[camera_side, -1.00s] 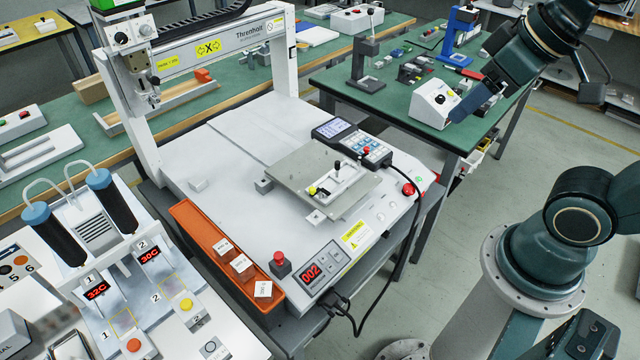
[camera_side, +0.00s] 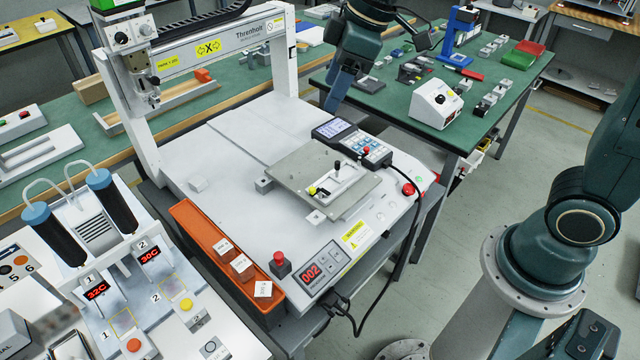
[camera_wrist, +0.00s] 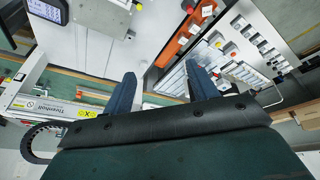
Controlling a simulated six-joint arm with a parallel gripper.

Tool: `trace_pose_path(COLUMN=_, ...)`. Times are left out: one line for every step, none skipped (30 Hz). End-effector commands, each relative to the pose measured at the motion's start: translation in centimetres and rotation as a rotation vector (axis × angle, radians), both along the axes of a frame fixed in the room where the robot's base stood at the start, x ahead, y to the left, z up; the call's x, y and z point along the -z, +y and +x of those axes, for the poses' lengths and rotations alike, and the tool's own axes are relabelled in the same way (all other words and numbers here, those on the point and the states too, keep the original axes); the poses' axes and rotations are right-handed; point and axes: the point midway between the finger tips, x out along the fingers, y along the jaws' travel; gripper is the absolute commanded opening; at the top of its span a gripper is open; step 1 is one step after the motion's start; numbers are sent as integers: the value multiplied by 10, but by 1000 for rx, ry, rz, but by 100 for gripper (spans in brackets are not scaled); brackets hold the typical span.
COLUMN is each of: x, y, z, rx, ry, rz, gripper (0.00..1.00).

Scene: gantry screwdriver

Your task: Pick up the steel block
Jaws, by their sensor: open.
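Small grey metal-looking blocks stand on the white machine bed in the side view. One block (camera_side: 264,185) is near the left corner of the fixture plate, another (camera_side: 197,184) is farther left near the orange tray. I cannot tell which is the steel block. My gripper (camera_side: 333,104) hangs above the back right part of the bed, behind the pendant and well apart from both blocks. In the wrist view my gripper (camera_wrist: 164,85) has its two blue fingers spread with nothing between them.
A fixture plate (camera_side: 290,179) and a keypad pendant (camera_side: 352,142) with a black cable occupy the bed's right side. The white gantry (camera_side: 215,45) rises at the back left. An orange tray (camera_side: 192,222) with labelled parts lines the left edge. The bed's back middle is clear.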

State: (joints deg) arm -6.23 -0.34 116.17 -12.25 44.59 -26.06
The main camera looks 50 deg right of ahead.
Motion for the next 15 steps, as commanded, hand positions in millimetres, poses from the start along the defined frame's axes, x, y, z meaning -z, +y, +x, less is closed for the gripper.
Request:
trace_pose_path(x=7, y=6, z=10, rx=-35, ry=9, rz=-1, gripper=58)
trace_pose_path(x=11, y=9, z=16, rx=-56, ry=12, rz=-3, gripper=58)
trace_pose_path(x=16, y=14, z=23, rx=-83, ry=15, rz=-4, gripper=58)
trace_pose_path(x=20, y=17, z=29, rx=-106, ry=18, rz=-5, gripper=58)
trace_pose_path(x=24, y=21, z=34, rx=-127, ry=18, rz=-4, gripper=58)
trace_pose_path(x=29, y=26, z=41, rx=-157, ry=21, rz=-4, gripper=58)
trace_pose_path(x=34, y=29, z=46, rx=-176, ry=23, rz=-4, gripper=58)
trace_pose_path(x=39, y=33, z=51, rx=-198, ry=26, rz=-5, gripper=58)
trace_pose_path(x=45, y=38, z=58, rx=-227, ry=28, rz=-5, gripper=58)
trace_pose_path(x=50, y=41, z=63, rx=-248, ry=31, rz=-4, gripper=58)
trace_pose_path(x=55, y=45, z=67, rx=-268, ry=32, rz=-4, gripper=58)
trace_pose_path(x=62, y=49, z=73, rx=-297, ry=34, rz=-3, gripper=58)
trace_pose_path(x=68, y=53, z=78, rx=-318, ry=36, rz=-2, gripper=58)
trace_pose_path(x=73, y=57, z=82, rx=-340, ry=37, rz=-1, gripper=58)
trace_pose_path(x=81, y=62, z=88, rx=-367, ry=39, rz=0, gripper=58)
